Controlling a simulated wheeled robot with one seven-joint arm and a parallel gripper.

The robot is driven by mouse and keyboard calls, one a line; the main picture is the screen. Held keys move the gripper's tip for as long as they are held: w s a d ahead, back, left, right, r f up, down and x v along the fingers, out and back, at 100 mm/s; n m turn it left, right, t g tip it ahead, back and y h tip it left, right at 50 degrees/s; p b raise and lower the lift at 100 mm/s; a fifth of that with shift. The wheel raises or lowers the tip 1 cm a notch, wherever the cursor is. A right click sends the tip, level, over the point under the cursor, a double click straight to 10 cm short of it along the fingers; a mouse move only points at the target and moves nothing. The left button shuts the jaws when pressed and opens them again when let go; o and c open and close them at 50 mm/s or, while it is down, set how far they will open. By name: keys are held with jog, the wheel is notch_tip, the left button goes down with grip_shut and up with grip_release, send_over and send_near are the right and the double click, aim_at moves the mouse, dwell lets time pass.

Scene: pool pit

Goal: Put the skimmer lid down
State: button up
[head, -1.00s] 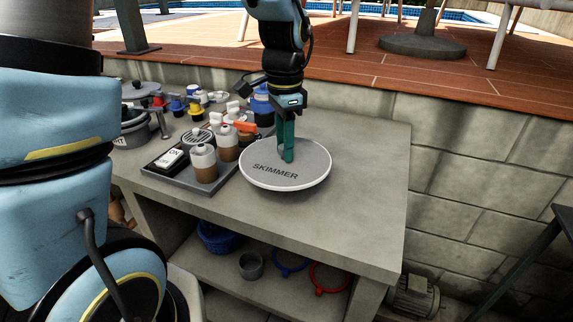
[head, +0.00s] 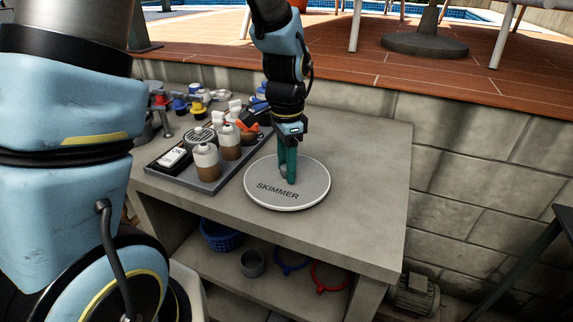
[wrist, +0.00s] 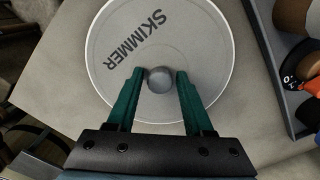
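The skimmer lid (head: 312,190) is a round, light grey disc with a white rim and the word SKIMMER on it. It looks flat on or just above the concrete counter (head: 365,160), with no clear gap visible under it. It also shows in the wrist view (wrist: 205,45), face up. My gripper (head: 287,176) points straight down over the lid.
A grey tray (head: 207,186) with bottles and a switch box is close to the lid's left. Valves and coloured fittings (head: 180,104) stand behind it. The counter is clear to the right. A lower shelf holds a blue basket (head: 220,237) and rings.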

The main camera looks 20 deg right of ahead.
jog(key=shift+o, duration=0.9)
notch_tip(320, 180, up, 12)
jog(key=b, duration=0.1)
jog(key=shift+r, duration=0.15)
